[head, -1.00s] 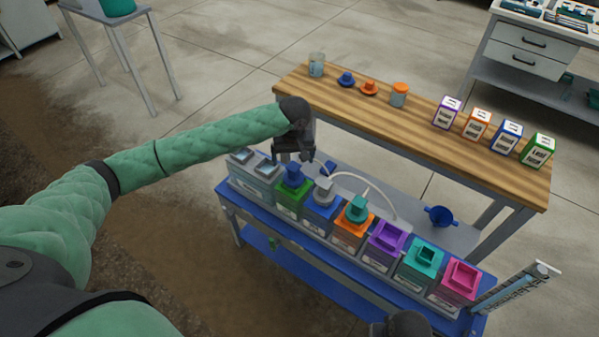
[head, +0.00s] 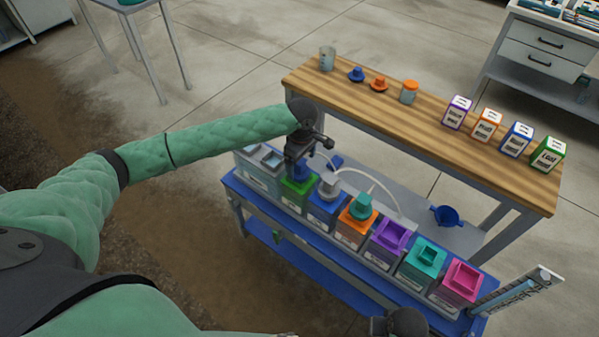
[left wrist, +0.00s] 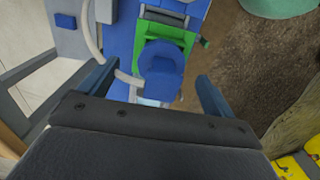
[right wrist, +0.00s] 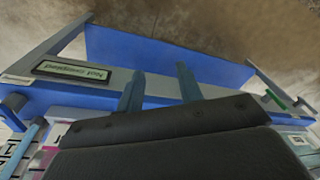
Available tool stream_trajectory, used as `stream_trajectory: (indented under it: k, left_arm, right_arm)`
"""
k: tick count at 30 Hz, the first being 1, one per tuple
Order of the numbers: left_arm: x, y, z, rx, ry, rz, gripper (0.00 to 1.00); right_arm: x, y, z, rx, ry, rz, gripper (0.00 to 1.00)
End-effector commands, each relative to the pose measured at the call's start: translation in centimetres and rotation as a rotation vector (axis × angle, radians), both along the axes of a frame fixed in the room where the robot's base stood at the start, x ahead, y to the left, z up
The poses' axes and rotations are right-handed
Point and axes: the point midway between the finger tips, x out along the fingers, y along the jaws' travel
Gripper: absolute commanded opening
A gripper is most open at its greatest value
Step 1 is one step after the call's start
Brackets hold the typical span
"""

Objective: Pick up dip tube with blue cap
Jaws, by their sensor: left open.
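The dip tube's blue cap (left wrist: 162,62) sits on the green-topped tank (head: 297,190). The tube below the cap is hidden. My left gripper (head: 302,160) is over this tank and covers most of the cap in the head view. In the left wrist view its two fingers (left wrist: 158,72) are open, with the blue cap showing between them; I cannot tell whether they touch it. My right gripper (right wrist: 158,72) is open and empty, low at the front of the skid by the blue shelf (right wrist: 165,62).
Several tanks with coloured tops stand in a row, including an orange-topped one (head: 353,232) and a pink one (head: 460,280). A pale hose (head: 375,183) arches behind them. A blue funnel (head: 446,216) is at the back. The wooden bench (head: 400,135) is behind.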

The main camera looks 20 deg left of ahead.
Motion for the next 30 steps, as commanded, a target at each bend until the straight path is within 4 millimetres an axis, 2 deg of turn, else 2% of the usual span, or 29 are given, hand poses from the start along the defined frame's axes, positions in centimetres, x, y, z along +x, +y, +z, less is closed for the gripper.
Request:
stream_trajectory:
  k: [12, 16, 23, 26, 30]
  left_arm:
    - [-0.2, 0.4, -4.0, 0.002, 0.002, -0.001, 0.90]
    - [-0.2, 0.4, -4.8, 0.000, 0.000, -0.002, 0.90]
    - [-0.2, 0.4, -5.0, 0.000, 0.000, -0.002, 0.90]
    - [-0.2, 0.4, -5.0, 0.000, 0.000, -0.002, 0.74]
    - [-0.2, 0.4, -4.9, 0.001, 0.000, -0.002, 0.46]
  right_arm:
    - [-0.2, -0.3, -5.8, -0.009, 0.005, -0.001, 0.36]
    - [-0.3, -0.4, -6.7, -0.010, 0.006, -0.001, 0.36]
    - [-0.3, -0.4, -6.8, -0.010, 0.005, -0.001, 0.36]
    - [-0.3, -0.3, -6.8, -0.010, 0.005, -0.001, 0.36]
    - [-0.3, -0.3, -6.8, -0.010, 0.006, -0.001, 0.36]
